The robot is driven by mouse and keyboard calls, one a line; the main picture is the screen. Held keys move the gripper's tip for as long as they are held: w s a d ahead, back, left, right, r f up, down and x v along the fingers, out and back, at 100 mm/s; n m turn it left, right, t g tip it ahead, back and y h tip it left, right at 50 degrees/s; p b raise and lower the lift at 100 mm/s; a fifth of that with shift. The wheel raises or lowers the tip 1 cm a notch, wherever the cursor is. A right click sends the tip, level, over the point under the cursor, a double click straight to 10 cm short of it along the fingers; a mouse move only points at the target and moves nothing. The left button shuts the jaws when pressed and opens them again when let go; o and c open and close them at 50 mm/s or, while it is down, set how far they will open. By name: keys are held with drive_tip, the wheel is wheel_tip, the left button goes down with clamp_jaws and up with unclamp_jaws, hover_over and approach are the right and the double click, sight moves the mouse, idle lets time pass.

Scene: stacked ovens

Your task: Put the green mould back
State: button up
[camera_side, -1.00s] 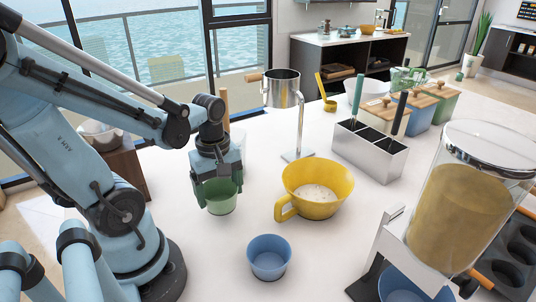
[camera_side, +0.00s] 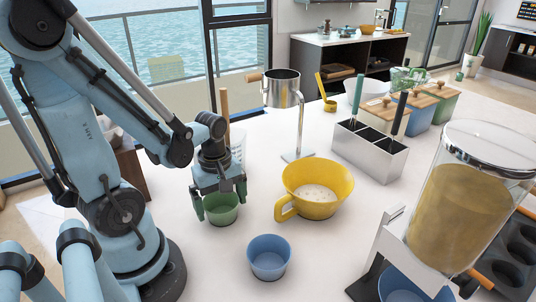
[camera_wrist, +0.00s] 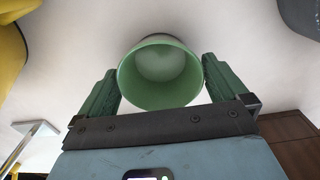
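The green mould (camera_side: 221,209) is a small round cup and stands upright on the white worktop, left of the yellow jug. My gripper (camera_side: 220,206) is over it, pointing down, with one green finger on each side. In the wrist view, the mould (camera_wrist: 160,75) shows its open, empty-looking mouth between the two fingers (camera_wrist: 160,78). Narrow gaps show between the fingers and the mould's rim, so my gripper looks open around it. The mould's far upper side is partly hidden by my gripper in the side view.
A blue mould (camera_side: 269,258) stands in front, to the right. The yellow jug (camera_side: 315,190) with pale contents is close on the right. A steel stand with a cup (camera_side: 283,90) and a steel utensil box (camera_side: 370,150) are behind. A dispenser (camera_side: 470,210) stands at the right.

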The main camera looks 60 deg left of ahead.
drive_tip(key=shift+r, duration=0.1)
drive_tip(key=shift+r, duration=5.95)
drive_tip(key=w+d+m+t, duration=0.7)
drive_tip(key=w+d+m, duration=0.1)
drive_tip(key=m, duration=1)
drive_tip(key=shift+w, duration=0.4)
